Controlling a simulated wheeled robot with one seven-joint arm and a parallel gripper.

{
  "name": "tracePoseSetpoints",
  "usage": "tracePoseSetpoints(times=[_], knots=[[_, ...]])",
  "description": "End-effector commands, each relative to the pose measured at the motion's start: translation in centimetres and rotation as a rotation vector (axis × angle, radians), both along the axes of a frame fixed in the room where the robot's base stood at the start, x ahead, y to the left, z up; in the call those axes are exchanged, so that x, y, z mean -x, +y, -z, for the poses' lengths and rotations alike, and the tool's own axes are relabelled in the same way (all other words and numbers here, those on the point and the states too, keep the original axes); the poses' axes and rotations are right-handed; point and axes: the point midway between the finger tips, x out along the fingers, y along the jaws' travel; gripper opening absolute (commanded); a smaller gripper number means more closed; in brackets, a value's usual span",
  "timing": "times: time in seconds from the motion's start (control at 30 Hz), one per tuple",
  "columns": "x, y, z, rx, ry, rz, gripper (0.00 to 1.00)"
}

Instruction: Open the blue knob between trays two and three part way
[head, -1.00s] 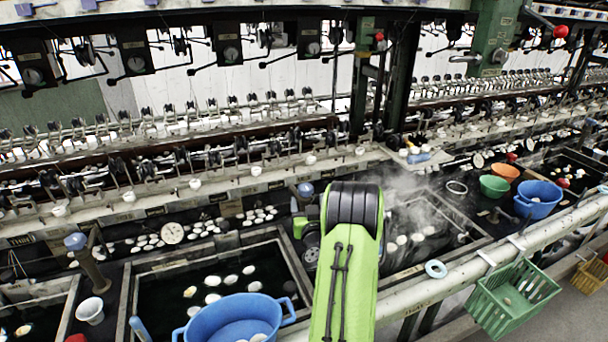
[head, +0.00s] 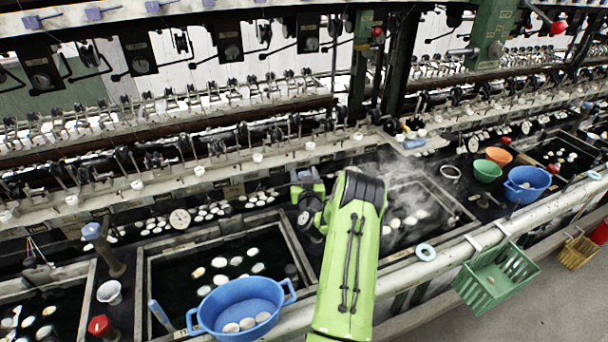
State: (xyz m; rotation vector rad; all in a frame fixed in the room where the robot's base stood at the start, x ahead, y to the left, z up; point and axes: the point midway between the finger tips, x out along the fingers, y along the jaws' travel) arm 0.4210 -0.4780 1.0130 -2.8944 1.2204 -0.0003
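A blue knob (head: 92,231) tops a brown post between the left tray (head: 85,285) and the middle tray (head: 143,290). A second small blue top (head: 304,175) shows just behind my green wrist, between the middle tray and the steaming right tray (head: 458,205). I cannot tell which trays are two and three. My green arm reaches over the front rail into the gap between the middle and right trays. Its wrist is close to the second blue top, but I cannot tell if they touch. My gripper's fingers are not clearly visible, being hidden by the arm.
A blue basin (head: 240,305) sits at the front of the middle tray. Green (head: 487,170), orange (head: 499,156) and blue (head: 527,184) bowls stand right. A green basket (head: 495,278) hangs on the rail.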

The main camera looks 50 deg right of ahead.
Motion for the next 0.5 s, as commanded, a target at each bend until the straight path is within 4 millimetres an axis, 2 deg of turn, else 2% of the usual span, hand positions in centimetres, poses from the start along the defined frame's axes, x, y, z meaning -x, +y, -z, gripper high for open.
tracePoseSetpoints(times=[0.03, 0.2, 0.23, 0.5], knots=[[0.00, 0.01, -0.01, 0.000, 0.000, 0.000, 0.50], [0.00, 0.01, -0.02, 0.000, 0.000, 0.000, 0.24], [0.01, 0.02, -0.02, 0.000, 0.000, 0.000, 0.22], [0.00, 0.00, 0.23, 0.004, 0.001, -0.022, 0.22]])
